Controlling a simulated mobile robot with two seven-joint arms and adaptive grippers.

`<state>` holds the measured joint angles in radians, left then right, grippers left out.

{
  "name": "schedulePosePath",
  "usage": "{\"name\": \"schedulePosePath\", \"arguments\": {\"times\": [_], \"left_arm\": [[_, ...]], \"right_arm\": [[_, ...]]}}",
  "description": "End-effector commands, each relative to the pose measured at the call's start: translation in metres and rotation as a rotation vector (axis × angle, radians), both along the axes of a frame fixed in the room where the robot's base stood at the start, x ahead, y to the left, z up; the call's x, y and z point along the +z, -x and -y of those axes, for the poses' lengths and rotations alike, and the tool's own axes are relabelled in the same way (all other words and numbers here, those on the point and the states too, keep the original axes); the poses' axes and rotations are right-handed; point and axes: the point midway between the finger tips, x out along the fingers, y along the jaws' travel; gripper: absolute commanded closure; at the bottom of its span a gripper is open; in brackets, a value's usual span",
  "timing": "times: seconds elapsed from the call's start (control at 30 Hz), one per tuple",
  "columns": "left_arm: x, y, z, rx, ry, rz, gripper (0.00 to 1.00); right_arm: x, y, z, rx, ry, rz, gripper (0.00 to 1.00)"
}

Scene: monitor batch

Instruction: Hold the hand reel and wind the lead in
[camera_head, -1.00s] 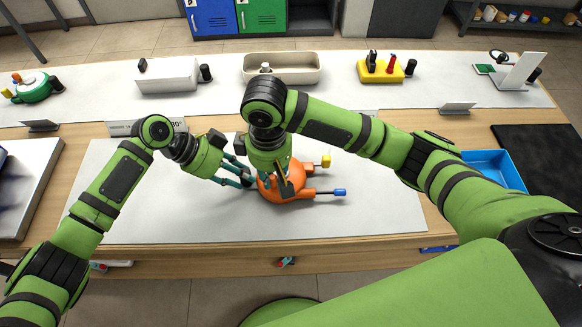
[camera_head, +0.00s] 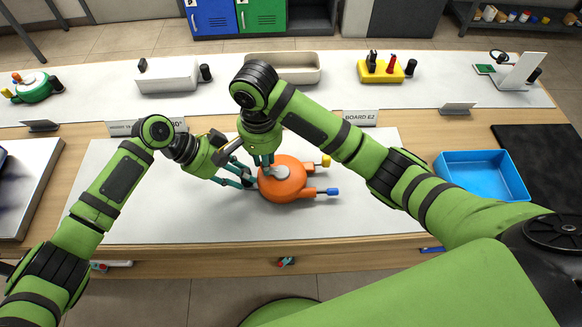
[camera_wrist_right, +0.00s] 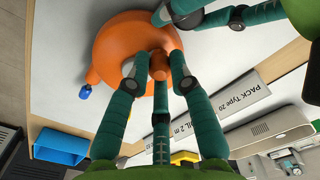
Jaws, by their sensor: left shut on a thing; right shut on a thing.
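The orange hand reel (camera_head: 290,190) lies on the white mat (camera_head: 170,215), with a grey hub on top. Two short leads stick out to its right, one with a blue end (camera_head: 333,191) and one with a yellow end (camera_head: 326,160). My left gripper (camera_head: 248,180) is shut on the reel's left side. My right gripper (camera_head: 266,164) reaches down over the reel's back left part. In the right wrist view its fingers (camera_wrist_right: 158,72) close around a small orange knob (camera_wrist_right: 160,62) on the reel (camera_wrist_right: 115,45). The left fingers also show there (camera_wrist_right: 190,12).
An empty blue tray (camera_head: 462,157) stands right of the mat. A beige tray (camera_head: 300,59), a white box (camera_head: 168,75) and a yellow block with tools (camera_head: 380,76) stand behind. The mat's front is clear.

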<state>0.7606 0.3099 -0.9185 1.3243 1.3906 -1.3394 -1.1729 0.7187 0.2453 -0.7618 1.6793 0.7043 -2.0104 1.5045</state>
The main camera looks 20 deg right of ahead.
Motion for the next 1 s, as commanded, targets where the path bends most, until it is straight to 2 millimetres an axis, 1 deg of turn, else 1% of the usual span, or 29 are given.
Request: {"name": "schedulePosePath", "arguments": {"times": [0.03,0.1,0.33,0.37,0.4,0.43,0.77,0.87,1.0], "left_arm": [[0.002,0.002,0.003,-0.009,0.007,-0.001,1.00],[0.002,0.002,0.003,-0.009,0.007,-0.001,1.00],[0.002,0.002,0.003,-0.008,0.007,-0.002,1.00],[0.002,0.002,0.003,-0.007,0.006,-0.001,1.00],[0.001,0.002,0.003,-0.007,0.006,-0.001,1.00],[0.001,0.002,0.002,-0.006,0.006,-0.001,1.00],[0.001,0.000,0.001,-0.001,0.003,0.001,1.00],[0.002,0.000,0.001,0.000,0.004,0.002,1.00],[0.001,-0.001,0.001,0.000,0.004,0.002,1.00]], "right_arm": [[0.001,-0.004,0.000,-0.075,-0.005,0.006,1.00],[0.001,-0.006,0.002,-0.146,-0.006,0.006,1.00],[0.001,-0.007,0.002,-0.170,-0.005,0.007,1.00],[0.001,-0.007,0.002,-0.169,-0.005,0.007,0.70],[0.001,-0.007,0.002,-0.169,-0.005,0.007,0.54],[0.001,-0.006,0.002,-0.168,-0.004,0.007,0.50],[0.002,-0.006,0.003,-0.166,-0.002,0.003,0.50],[0.007,-0.007,0.004,-0.166,-0.001,0.006,0.50],[0.026,-0.007,0.005,-0.165,0.002,0.010,0.50]]}}
